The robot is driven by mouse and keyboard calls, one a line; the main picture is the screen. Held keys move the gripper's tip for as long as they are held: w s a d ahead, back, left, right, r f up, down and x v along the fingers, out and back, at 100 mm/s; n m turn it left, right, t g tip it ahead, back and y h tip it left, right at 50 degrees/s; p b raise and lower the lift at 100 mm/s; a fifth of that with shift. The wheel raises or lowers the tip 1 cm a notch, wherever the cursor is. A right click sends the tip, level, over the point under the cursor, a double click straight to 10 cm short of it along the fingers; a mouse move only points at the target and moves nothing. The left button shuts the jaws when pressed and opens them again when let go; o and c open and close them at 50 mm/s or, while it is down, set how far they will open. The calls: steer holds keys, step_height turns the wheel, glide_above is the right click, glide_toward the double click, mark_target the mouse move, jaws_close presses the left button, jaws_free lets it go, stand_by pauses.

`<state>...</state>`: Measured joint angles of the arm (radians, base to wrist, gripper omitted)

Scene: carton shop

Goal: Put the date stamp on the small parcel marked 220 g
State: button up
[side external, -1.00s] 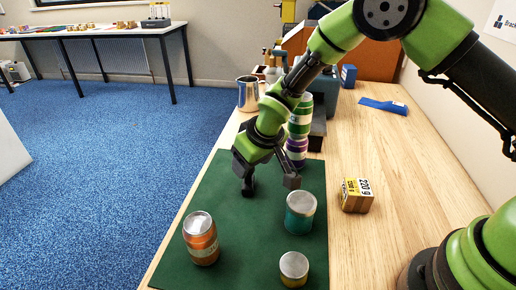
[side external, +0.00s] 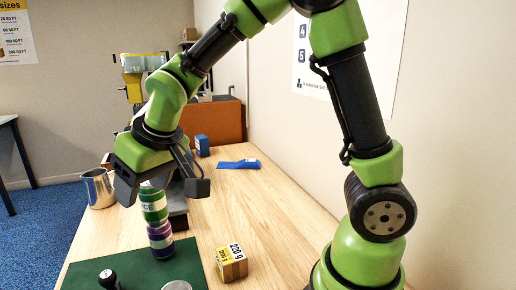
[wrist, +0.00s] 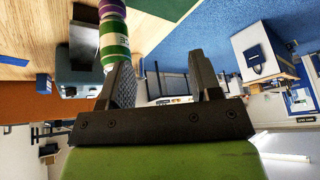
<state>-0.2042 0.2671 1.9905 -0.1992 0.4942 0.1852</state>
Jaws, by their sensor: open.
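The small parcel (side external: 231,265), a brown box with a white and yellow label reading 220 g, sits on the wooden bench just right of the green mat. A black knob-topped handle, which looks like the date stamp (side external: 109,279), stands on the mat at the lower left; its base is cut off by the picture edge. My gripper (side external: 160,188) is open and empty, raised above the bench, in front of the stacked cans. In the wrist view my gripper (wrist: 165,78) has nothing between its fingers. Neither stamp nor parcel shows there.
A green-banded can (side external: 153,207) stands on a purple one (side external: 160,240) at the mat's far edge. A metal jug (side external: 98,188) stands left. A can lid (side external: 177,286) shows at the bottom. Blue items (side external: 238,164) lie farther back.

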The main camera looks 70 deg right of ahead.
steer(key=s+d+r+m, duration=0.1)
steer(key=s+r, duration=0.1)
steer(key=s, duration=0.4)
steer(key=s+d+r+m+t, duration=0.1)
steer(key=s+r, duration=0.2)
steer(key=s, duration=0.3)
steer(key=s+d+r+m+t+y, duration=0.1)
steer(key=s+r, duration=0.1)
steer(key=s, duration=0.4)
steer(key=shift+d+r, duration=0.3)
steer(key=shift+r, duration=0.1)
steer(key=shift+o, duration=0.3)
steer(key=shift+s, duration=0.45)
